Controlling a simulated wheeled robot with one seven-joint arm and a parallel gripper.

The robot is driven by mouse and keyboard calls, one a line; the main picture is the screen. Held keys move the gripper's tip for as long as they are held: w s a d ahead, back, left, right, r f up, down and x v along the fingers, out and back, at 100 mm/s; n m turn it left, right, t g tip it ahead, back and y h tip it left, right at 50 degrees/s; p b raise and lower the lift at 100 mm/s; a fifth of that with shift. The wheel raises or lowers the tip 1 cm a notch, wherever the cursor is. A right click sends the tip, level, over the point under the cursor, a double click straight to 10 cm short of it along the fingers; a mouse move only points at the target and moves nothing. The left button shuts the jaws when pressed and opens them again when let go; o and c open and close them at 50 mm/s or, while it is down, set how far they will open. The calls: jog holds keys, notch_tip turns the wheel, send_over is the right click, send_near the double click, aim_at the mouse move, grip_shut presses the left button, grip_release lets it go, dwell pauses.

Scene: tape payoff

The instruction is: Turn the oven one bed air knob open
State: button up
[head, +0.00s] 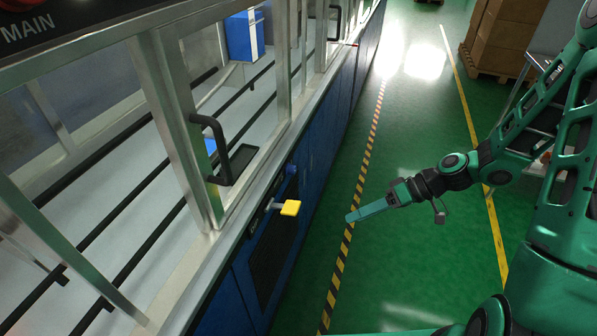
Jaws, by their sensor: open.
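A yellow knob (290,208) on a short pale stem sticks out from the dark blue front panel of the machine, just below its metal ledge. Its label is too small to read, so I cannot tell if it is the bed air knob. My gripper (352,216) is to the right of the yellow knob, over the green floor and apart from it. Its green fingers point left towards the panel and are seen from the side, overlapping. They are open and hold nothing.
A small blue knob (291,169) sits on the panel behind the yellow one. A black door handle (228,150) juts from the metal-framed window above. A striped floor line (365,160) runs beside the cabinets. Brown boxes (502,38) stand at the back right. The aisle floor is clear.

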jog(key=w+a+t+y, duration=0.2)
jog(key=w+a+y, duration=0.2)
jog(key=a, duration=0.1)
jog(key=m+t+y, duration=0.2)
jog(key=t, duration=0.3)
send_near(291, 170)
jog(key=w+x, duration=0.1)
jog(key=x, duration=0.7)
jog(key=shift+d+f, duration=0.35)
jog(key=shift+f, duration=0.05)
jog(key=shift+w, duration=0.1)
jog(key=shift+c, duration=0.6)
jog(key=c, duration=0.9)
